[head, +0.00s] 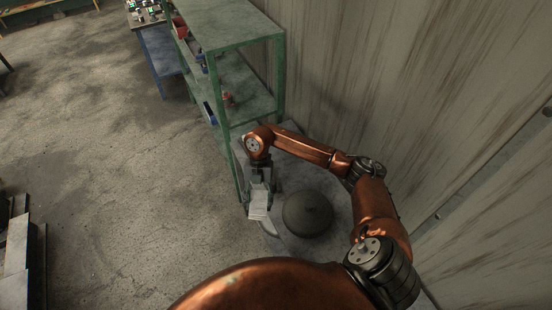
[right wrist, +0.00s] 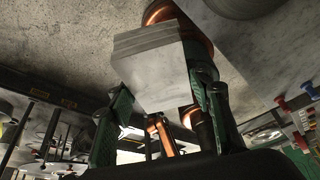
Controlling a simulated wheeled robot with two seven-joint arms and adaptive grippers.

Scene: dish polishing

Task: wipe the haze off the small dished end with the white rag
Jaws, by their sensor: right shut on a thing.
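The white rag (head: 258,212) is a folded, layered pad. My right gripper (head: 259,198) is shut on the rag, to the left of the dome and apart from it in the picture. In the right wrist view the rag (right wrist: 152,76) fills the space between the two green fingers. A dark rounded edge at the top right there may be the dome. How much haze is on it I cannot tell. My left gripper is not in view.
A green shelf (head: 240,110) with small items stands behind the right gripper. A corrugated wall (head: 400,90) rises close on the right. A blue table (head: 160,55) stands far back. The concrete floor on the left is mostly open.

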